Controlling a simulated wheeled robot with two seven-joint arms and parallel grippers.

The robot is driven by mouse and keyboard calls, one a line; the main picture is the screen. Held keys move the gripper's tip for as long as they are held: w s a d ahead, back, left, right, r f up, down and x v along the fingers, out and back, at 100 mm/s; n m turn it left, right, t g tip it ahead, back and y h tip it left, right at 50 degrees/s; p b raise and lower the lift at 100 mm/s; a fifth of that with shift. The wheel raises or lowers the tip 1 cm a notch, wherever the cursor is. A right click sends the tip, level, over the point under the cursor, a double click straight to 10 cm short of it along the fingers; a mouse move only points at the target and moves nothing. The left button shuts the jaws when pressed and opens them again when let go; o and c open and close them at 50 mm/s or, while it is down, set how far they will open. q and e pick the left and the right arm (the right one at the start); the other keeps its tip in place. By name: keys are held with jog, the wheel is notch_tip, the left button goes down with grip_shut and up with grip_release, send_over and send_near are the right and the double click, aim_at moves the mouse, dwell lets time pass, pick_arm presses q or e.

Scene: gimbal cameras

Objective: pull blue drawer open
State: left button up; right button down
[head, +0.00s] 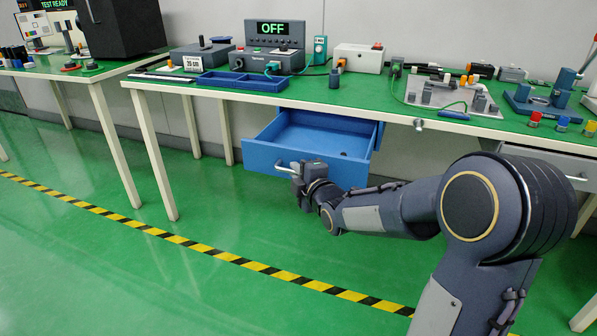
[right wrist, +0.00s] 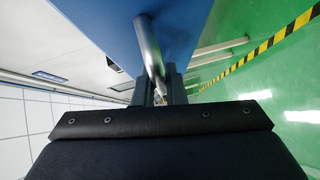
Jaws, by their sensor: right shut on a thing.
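The blue drawer (head: 308,138) is pulled out from under the green-topped workbench, and its inside shows, with one small dark spot on the floor of it. Its front panel (head: 262,158) carries a silver bar handle (head: 284,167). My right gripper (head: 298,172) is at the drawer front, shut on the handle. In the right wrist view the handle (right wrist: 150,48) runs down between the fingers (right wrist: 158,88), with the blue drawer front (right wrist: 105,20) behind it. My left gripper is in neither view.
The green bench top (head: 380,98) holds a device reading OFF (head: 270,45), a blue tray (head: 240,82) and several fixtures. A closed grey drawer (head: 545,165) is at the right. Bench legs (head: 155,155) stand at the left. The green floor before the drawer is clear.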

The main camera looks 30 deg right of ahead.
dwell(0.3)
jog(key=c, duration=1.5)
grip_release()
jog(key=shift+s, duration=0.15)
jog(key=s, duration=0.2)
jog(key=s+p, duration=0.1)
jog(key=s, duration=0.2)
jog(key=s+r+p, duration=0.1)
jog(key=s, duration=0.1)
jog(key=shift+s+a, duration=0.25)
jog(key=shift+a, duration=0.05)
